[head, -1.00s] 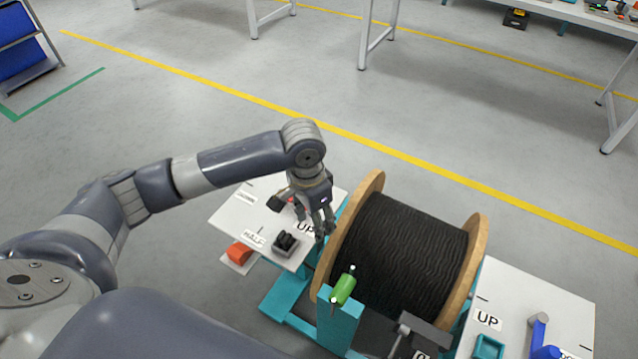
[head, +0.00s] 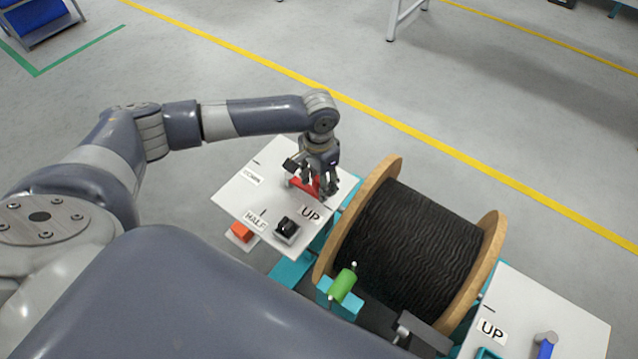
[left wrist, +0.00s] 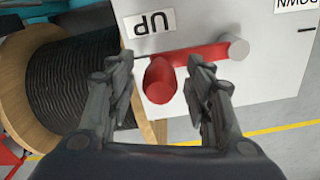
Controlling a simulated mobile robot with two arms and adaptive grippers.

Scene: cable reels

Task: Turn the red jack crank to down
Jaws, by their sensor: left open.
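The red jack crank (head: 306,186) is on the white panel (head: 235,197) left of the cable reel, partly hidden by my gripper in the head view. In the left wrist view, the crank's red arm (left wrist: 197,54) runs from a grey round hub (left wrist: 235,47) to a red handle (left wrist: 160,82) near the UP label (left wrist: 149,22). My left gripper (head: 318,190) is over the panel. Its fingers (left wrist: 160,95) are open on either side of the handle, with no clear contact. The DOWN label (head: 252,177) is at the panel's far left side.
The wooden reel of black cable (head: 412,245) stands close to the right of the panel. A black switch (head: 287,228) sits near the HALF label (head: 256,220). A green roller (head: 343,284) is in front of the reel. Another panel (head: 555,305) with a blue crank (head: 545,345) is at right.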

